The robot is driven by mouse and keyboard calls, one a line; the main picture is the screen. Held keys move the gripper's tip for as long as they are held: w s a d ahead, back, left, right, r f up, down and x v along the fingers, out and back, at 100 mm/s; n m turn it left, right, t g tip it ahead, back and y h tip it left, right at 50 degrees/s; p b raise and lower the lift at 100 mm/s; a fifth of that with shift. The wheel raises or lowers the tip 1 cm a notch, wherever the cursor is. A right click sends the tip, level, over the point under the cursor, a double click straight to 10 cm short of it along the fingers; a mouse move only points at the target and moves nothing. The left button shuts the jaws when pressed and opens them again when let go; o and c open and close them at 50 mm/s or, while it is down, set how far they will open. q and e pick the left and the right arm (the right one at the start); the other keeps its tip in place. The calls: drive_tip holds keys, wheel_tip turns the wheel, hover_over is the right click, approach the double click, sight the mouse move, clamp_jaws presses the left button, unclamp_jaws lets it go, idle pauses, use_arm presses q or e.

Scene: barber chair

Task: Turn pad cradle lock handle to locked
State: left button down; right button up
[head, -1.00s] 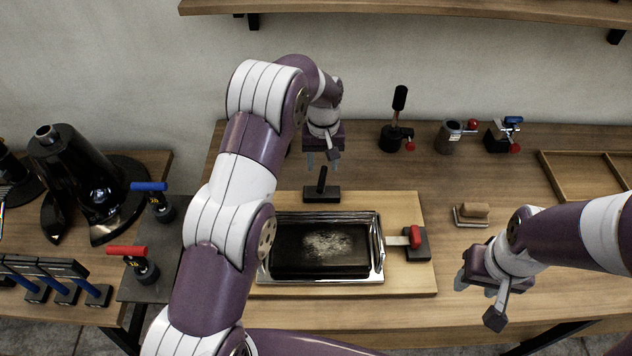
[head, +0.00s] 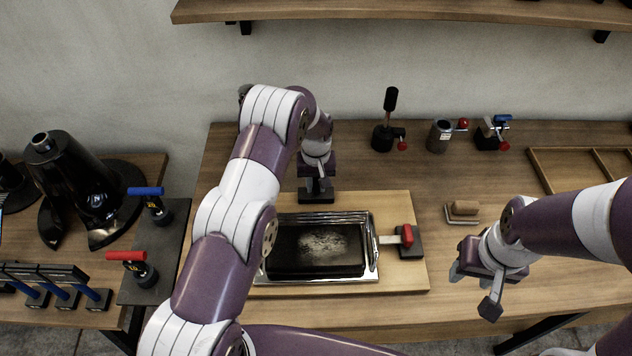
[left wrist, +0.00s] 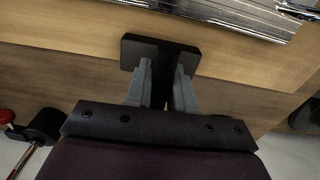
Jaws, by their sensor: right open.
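A metal tray-like cradle (head: 374,262) holding a dark, worn pad (head: 316,248) sits on a light wooden board. Behind it is a small black block (head: 316,197) with an upright black handle; the left wrist view shows the block (left wrist: 135,52) and its handle (left wrist: 163,78). At the cradle's right is a red handle (head: 407,235) on a dark block. My left gripper (head: 317,186) is over the black handle, with its fingers (left wrist: 162,85) on either side; whether they press on it is unclear. My right gripper (head: 470,290) is open and empty, right of the board.
Several small tools stand along the back, including a black-handled one (head: 388,125). A brush-like block (head: 463,210) lies right of the board (head: 410,282). A side table at left holds red- (head: 127,256) and blue-handled (head: 146,191) tools. A shelf (head: 420,12) hangs above.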

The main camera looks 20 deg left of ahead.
use_arm(q)
drive_tip(key=shift+w+f+n+b, duration=0.1)
drive_tip(key=shift+f+n+b, duration=0.1)
drive_tip(key=shift+n+b, duration=0.6)
drive_tip(key=shift+b, duration=0.25)
drive_tip(key=shift+r, duration=0.3)
drive_tip(key=c, duration=1)
unclamp_jaws()
drive_tip(key=shift+r, duration=0.3)
wheel_tip(320, 180, up, 9)
drive_tip(key=b, duration=0.2)
drive_tip(key=shift+r+b, duration=0.2)
drive_tip(key=shift+b, duration=0.15)
wheel_tip(320, 180, up, 3)
drive_tip(key=shift+f+p, duration=0.15)
drive_tip(key=shift+p, duration=1.05)
